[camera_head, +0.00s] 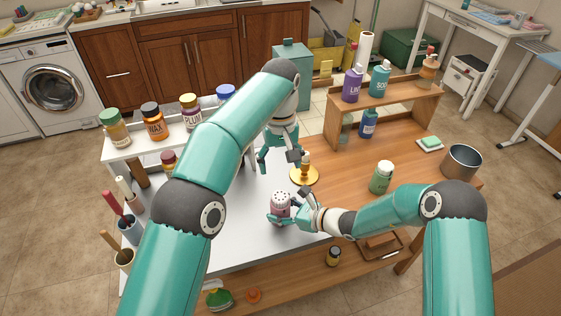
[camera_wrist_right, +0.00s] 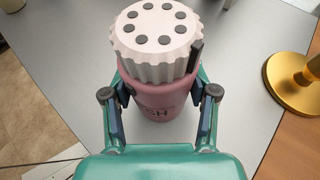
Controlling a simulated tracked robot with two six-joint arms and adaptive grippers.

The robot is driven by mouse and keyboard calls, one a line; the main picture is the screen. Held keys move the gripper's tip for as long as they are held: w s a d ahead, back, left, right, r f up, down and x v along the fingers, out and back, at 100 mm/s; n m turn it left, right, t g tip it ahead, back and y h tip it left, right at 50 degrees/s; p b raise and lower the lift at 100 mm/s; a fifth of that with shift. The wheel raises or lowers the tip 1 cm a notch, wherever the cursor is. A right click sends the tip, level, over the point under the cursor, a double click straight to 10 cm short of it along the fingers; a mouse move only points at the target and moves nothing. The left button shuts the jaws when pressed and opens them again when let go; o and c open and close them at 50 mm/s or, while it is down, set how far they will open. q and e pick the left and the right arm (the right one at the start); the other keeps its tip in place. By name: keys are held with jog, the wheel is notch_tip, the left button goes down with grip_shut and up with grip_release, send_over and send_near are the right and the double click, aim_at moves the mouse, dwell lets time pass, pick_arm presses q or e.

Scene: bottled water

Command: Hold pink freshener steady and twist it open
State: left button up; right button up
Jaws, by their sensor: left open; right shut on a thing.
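The pink freshener (camera_head: 280,213) stands upright on the grey tabletop with its white, ridged, dotted cap (camera_head: 281,197) on. In the right wrist view, its pink body (camera_wrist_right: 160,98) and cap (camera_wrist_right: 155,42) are close up. My right gripper (camera_head: 285,217) is shut on the pink body below the cap; its fingers also show on both sides in the right wrist view (camera_wrist_right: 160,92). My left gripper (camera_head: 279,160) is open and empty, behind and above the freshener, pointing down. It is apart from the cap.
A brass stand (camera_head: 304,175) is close behind and right of the freshener, near my left gripper. A green jar (camera_head: 381,177) stands on the wooden table at right. Several jars line the white shelf (camera_head: 150,146) at left. Grey surface (camera_head: 240,240) left of the freshener is clear.

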jog(key=o, duration=1.1)
jog(key=shift+o, duration=0.2)
jog(key=shift+d, duration=0.1)
